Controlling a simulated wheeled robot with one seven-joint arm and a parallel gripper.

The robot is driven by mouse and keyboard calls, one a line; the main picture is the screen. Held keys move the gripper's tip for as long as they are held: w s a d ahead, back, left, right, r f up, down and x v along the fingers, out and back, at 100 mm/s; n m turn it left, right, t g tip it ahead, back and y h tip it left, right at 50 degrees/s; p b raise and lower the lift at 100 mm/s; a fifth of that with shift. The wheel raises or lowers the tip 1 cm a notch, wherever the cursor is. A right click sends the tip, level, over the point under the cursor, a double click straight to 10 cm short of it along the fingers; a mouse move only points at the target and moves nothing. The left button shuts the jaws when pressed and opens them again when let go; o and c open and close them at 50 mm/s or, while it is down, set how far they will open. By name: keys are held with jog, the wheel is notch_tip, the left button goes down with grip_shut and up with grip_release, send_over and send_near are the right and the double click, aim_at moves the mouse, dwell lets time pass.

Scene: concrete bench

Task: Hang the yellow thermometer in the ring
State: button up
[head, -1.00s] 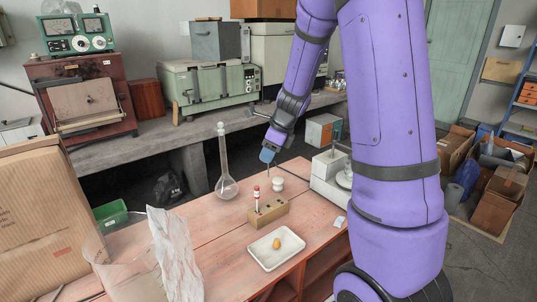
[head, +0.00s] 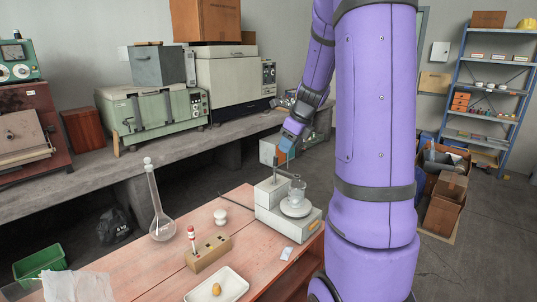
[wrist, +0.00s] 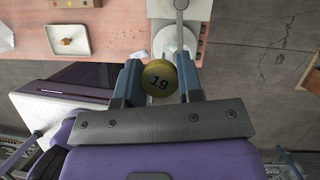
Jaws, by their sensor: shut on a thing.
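My gripper (wrist: 160,85) is shut on the yellow thermometer (wrist: 158,76). Its round yellow top, marked 19, faces the wrist camera between the two fingers, and its stem is hidden below. In the head view my gripper (head: 288,150) is above the white stand device (head: 270,200), where a glass beaker (head: 297,191) sits on a round plate. A thin grey arm with a rounded end (wrist: 181,5) shows ahead of the thermometer in the wrist view. It may belong to the ring; the ring's opening is not clear.
A wooden block (head: 208,254) holds a red-and-white piece. A white tray (head: 236,284) with a small yellow-brown item, a white knob-like piece (head: 220,217) and a tall glass flask (head: 161,225) stand on the reddish bench (head: 130,275).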

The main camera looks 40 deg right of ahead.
jog(key=shift+m, duration=0.3)
jog(key=shift+s+d+f, duration=0.35)
jog(key=shift+d+f, duration=0.25)
jog(key=shift+d, duration=0.2)
jog(key=shift+s+d+f, duration=0.35)
jog(key=shift+d+f, duration=0.2)
jog(key=shift+d, duration=0.2)
jog(key=shift+f, duration=1.05)
notch_tip(320, 180, down, 6)
dwell(1.7)
jog(key=o, duration=1.4)
